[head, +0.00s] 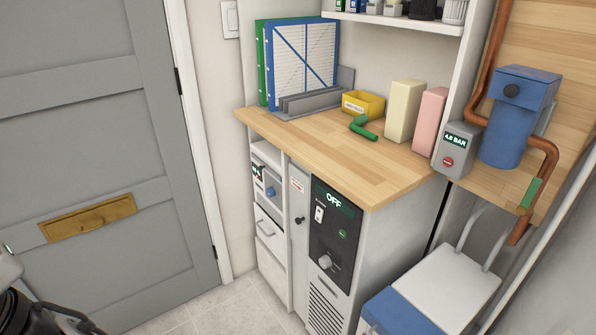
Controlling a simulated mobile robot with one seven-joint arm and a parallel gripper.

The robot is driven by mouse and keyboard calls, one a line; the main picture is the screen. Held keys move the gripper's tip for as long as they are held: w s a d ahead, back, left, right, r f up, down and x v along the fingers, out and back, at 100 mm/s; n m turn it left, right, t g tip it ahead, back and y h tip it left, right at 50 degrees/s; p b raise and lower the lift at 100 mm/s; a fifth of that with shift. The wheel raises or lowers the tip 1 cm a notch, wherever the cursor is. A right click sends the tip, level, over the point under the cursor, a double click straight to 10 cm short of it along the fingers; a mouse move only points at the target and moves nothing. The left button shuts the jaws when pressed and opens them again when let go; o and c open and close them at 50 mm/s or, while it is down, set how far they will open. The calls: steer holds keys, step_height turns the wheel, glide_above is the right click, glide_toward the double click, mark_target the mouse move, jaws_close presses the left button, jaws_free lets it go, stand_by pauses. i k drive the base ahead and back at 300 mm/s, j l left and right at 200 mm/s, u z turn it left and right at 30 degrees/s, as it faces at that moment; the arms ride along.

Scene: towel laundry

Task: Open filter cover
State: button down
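No label I can read marks the filter cover. A narrow grey upright panel (298,225) with a small red-marked label and a dark knob (299,220) is set in the cabinet front, left of the black control panel. It looks closed. Two pleated filter panels, one blue-framed (303,65) and one green-edged (264,70), stand in a grey rack on the counter. Part of my arm shows at the lower left; my gripper's fingers are not visible.
The wooden counter (330,165) holds a yellow bin (363,104), a green elbow piece (362,127), and cream and pink blocks. The control panel (333,235) reads OFF; a grey box (454,150) reads 4.0 BAR. A white-and-blue bin (445,285) stands front right. Tiled floor is clear.

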mark_target(299, 181)
steer(key=i+j, duration=0.25)
steer(key=j, duration=0.15)
steer(key=i+j, duration=0.25)
steer(key=j, duration=0.2)
steer(key=i+j, duration=0.25)
steer(key=j, duration=0.15)
steer(key=z, duration=0.05)
